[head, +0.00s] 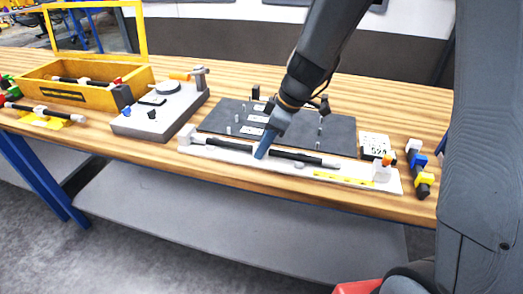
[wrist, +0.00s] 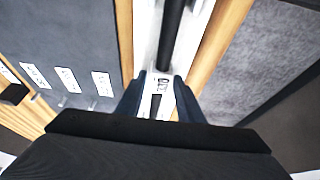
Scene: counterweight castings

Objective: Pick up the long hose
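A long black hose lies along a white rail fixture (head: 345,176) near the bench's front edge. Its left dark length (head: 228,144) and right dark length (head: 303,158) show on either side of my gripper (head: 262,152), which hides the middle. I cannot tell whether they are one piece. In the wrist view a dark length (wrist: 171,35) runs up from a white label with digits (wrist: 160,84). My gripper (wrist: 160,97) points down at the rail. Its fingers are apart, one on each side of the labelled part, and I see no clear contact.
Behind the rail lies a dark grey board (head: 340,133) with upright pins. A grey fixture block (head: 160,112) and a yellow crate (head: 60,92) stand left. A label block (head: 376,147) and a short coloured-ended piece (head: 418,168) sit right. The bench edge is close in front.

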